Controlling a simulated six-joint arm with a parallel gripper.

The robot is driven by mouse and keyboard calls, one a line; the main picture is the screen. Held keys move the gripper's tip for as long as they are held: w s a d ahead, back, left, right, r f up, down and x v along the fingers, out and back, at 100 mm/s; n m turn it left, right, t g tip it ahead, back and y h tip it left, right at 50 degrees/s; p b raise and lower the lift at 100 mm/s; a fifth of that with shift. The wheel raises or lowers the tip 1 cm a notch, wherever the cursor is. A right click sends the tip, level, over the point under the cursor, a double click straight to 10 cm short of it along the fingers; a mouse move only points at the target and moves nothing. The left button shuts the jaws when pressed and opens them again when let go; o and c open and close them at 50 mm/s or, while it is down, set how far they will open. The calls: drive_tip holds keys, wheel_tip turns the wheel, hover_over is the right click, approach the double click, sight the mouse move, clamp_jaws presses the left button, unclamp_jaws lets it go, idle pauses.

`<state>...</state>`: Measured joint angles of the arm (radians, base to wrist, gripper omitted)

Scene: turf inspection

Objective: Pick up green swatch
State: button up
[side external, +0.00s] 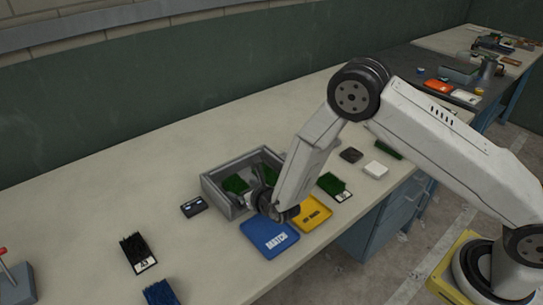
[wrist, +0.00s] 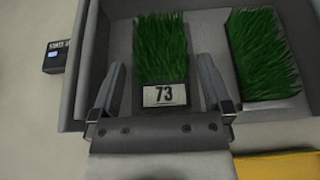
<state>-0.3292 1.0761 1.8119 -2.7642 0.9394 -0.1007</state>
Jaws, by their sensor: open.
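A green grass swatch with a white label reading 73 (wrist: 160,50) lies in a grey open tray (wrist: 85,60). A second green swatch (wrist: 262,55) lies to its right in the same tray. In the wrist view my gripper (wrist: 161,64) is open, with one finger on each side of the 73 swatch. I cannot tell whether the fingers touch it. In the side view my gripper (side external: 257,180) reaches down into the tray (side external: 212,190), and a green swatch (side external: 236,184) shows beside it. My arm hides part of the tray.
A blue MATCH mat (side external: 270,250) and a yellow mat (side external: 314,224) lie in front of the tray. A small black device (side external: 194,206) stands to its left. Another labelled green swatch (side external: 330,182), a dark swatch (side external: 133,248) and a blue swatch (side external: 160,292) lie on the bench.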

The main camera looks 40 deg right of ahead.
drive_tip(key=c, duration=1.1)
drive_tip(key=shift+r, duration=0.15)
drive_tip(key=shift+c, duration=0.2)
drive_tip(key=shift+r, duration=0.75)
drive_tip(key=s+d+r, duration=0.2)
drive_tip(key=s+r, duration=0.9)
drive_tip(key=s, duration=0.2)
drive_tip(key=shift+s+d+r, duration=0.15)
drive_tip(key=shift+s+d, duration=0.25)
